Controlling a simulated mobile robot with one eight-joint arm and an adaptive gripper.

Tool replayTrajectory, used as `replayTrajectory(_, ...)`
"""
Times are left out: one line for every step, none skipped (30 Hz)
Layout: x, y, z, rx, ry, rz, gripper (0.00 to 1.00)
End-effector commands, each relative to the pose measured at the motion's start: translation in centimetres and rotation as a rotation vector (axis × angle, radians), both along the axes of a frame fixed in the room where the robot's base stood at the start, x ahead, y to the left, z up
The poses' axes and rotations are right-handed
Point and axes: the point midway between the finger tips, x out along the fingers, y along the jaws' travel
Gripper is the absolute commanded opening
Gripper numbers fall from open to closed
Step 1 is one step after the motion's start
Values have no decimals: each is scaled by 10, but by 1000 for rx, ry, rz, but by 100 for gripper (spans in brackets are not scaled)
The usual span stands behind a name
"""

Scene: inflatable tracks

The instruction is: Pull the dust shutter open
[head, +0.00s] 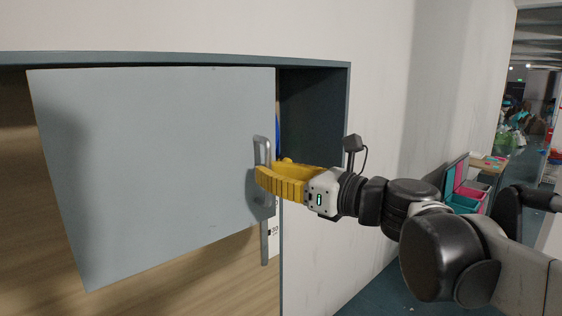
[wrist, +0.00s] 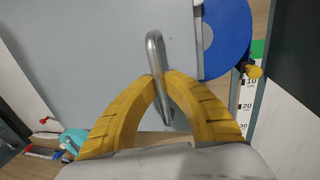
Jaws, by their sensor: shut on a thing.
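The dust shutter (head: 160,160) is a flat grey-blue panel in the opening of a dark-framed cabinet, set at an angle to the frame. Wooden surface shows left of it and below it. Its metal bar handle (head: 268,150) is near its right edge. My gripper (head: 261,176), with yellow ribbed fingers, is shut on the handle from the right. In the wrist view, the fingertips (wrist: 163,76) meet around the handle (wrist: 153,45), which sticks out above and below them. The fingers hide part of the handle.
The cabinet frame (head: 313,64) borders the shutter at the top and right. A blue disc (wrist: 228,35) and a scale strip (wrist: 247,95) show beyond the shutter's edge. Pink and teal bins (head: 463,203) stand far right. Open floor (head: 385,285) lies below my arm.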

Motion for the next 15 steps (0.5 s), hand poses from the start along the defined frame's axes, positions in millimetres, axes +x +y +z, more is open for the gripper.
replayTrajectory(-9, 12, 1, -1, 0, 7, 0)
replayTrajectory(-13, 17, 1, -1, 0, 6, 0)
replayTrajectory(-17, 24, 1, -1, 0, 6, 0)
replayTrajectory(-21, 28, 1, -1, 0, 6, 0)
replayTrajectory(-23, 32, 1, -1, 0, 5, 0)
replayTrajectory(-27, 36, 1, -1, 0, 5, 0)
replayTrajectory(-29, 40, 1, -1, 0, 5, 0)
replayTrajectory(-31, 42, 1, -1, -1, 4, 0)
replayTrajectory(-33, 45, 0, -1, -1, 4, 0)
replayTrajectory(-34, 47, 0, -1, -1, 3, 0)
replayTrajectory(-35, 49, 0, -1, -1, 3, 0)
replayTrajectory(-36, 50, 0, 0, 0, 2, 0)
replayTrajectory(-37, 51, 0, 0, 0, 2, 0)
replayTrajectory(-37, 52, 0, 0, 0, 2, 0)
replayTrajectory(-38, 52, 0, 0, 0, 2, 0)
